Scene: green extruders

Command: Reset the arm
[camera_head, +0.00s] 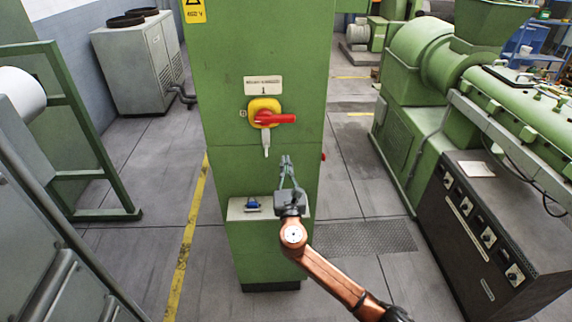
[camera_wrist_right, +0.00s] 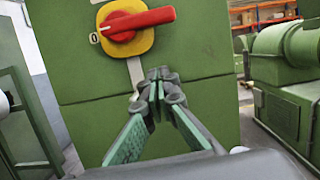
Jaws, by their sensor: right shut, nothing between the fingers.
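My right arm comes in from the bottom right in the head view. Its gripper (camera_head: 286,160) points up in front of the green cabinet (camera_head: 262,55), just below and right of a red rotary switch (camera_head: 275,119) on a yellow plate. In the right wrist view the gripper (camera_wrist_right: 160,76) is shut with its fingertips together and nothing between them. There the red switch handle (camera_wrist_right: 138,22) lies roughly horizontal, above and apart from the fingertips, with a "0" mark at its left. A pale tag or strip hangs below the switch, partly behind the fingers. My left gripper is not in view.
A small ledge (camera_head: 235,212) on the cabinet holds a blue object (camera_head: 252,204). A green extruder (camera_head: 425,110) with a dark control box (camera_head: 487,235) stands at the right. A green frame (camera_head: 100,214) stands at the left.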

